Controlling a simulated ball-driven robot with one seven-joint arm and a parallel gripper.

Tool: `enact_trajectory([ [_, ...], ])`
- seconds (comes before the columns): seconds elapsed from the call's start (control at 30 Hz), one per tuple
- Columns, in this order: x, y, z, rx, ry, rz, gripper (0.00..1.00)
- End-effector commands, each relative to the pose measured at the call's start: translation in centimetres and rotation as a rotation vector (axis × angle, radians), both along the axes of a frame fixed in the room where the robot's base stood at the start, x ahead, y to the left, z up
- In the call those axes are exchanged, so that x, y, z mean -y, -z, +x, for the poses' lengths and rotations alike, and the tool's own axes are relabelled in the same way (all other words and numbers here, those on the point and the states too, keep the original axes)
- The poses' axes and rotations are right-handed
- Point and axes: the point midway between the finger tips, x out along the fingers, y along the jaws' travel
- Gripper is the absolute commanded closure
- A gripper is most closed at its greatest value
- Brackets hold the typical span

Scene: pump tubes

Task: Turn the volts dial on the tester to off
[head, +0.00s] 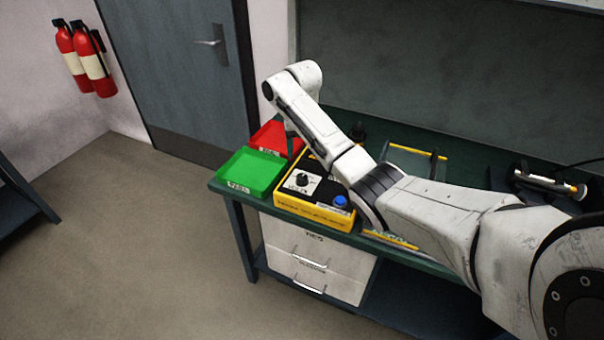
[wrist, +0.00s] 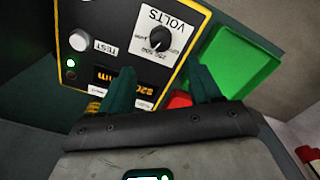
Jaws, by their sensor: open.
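The tester (head: 318,213) is a yellow-edged box with a dark top, near the table's front left. Its black volts dial (head: 302,179) sits on a white plate, and in the wrist view the dial (wrist: 158,40) shows upside down below "VOLTS". Figures including 250 and 500 show beside the dial; I cannot tell surely which mark it points at. My gripper (wrist: 162,88) is open, its two dark green fingers apart with nothing between them. It is above the tester, with the dial a little beyond the fingertips. In the head view my arm mostly hides the gripper.
A green tray (head: 240,188) and a red tray (head: 270,134) stand left of the tester. The tester has a test button (wrist: 79,40), a green light (wrist: 71,62) and a lit display (wrist: 116,78). A yellow-striped rack (head: 417,152) lies behind my arm.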

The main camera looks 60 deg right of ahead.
Motion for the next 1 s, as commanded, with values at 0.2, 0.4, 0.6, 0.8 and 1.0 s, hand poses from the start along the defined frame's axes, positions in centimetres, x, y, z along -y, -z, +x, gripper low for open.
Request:
enact_trajectory([
  [0.2, -0.1, 3.6, -0.1, -0.005, -0.001, 0.003, 0.37],
  [0.4, -0.1, 7.1, -0.1, -0.003, -0.001, 0.001, 0.37],
  [0.6, -0.1, 9.4, 0.0, -0.001, -0.002, 0.002, 0.37],
  [0.8, -0.1, 10.1, 0.0, 0.0, -0.002, 0.0, 0.37],
  [1.0, -0.1, 10.1, 0.0, 0.001, -0.003, 0.001, 0.37],
])
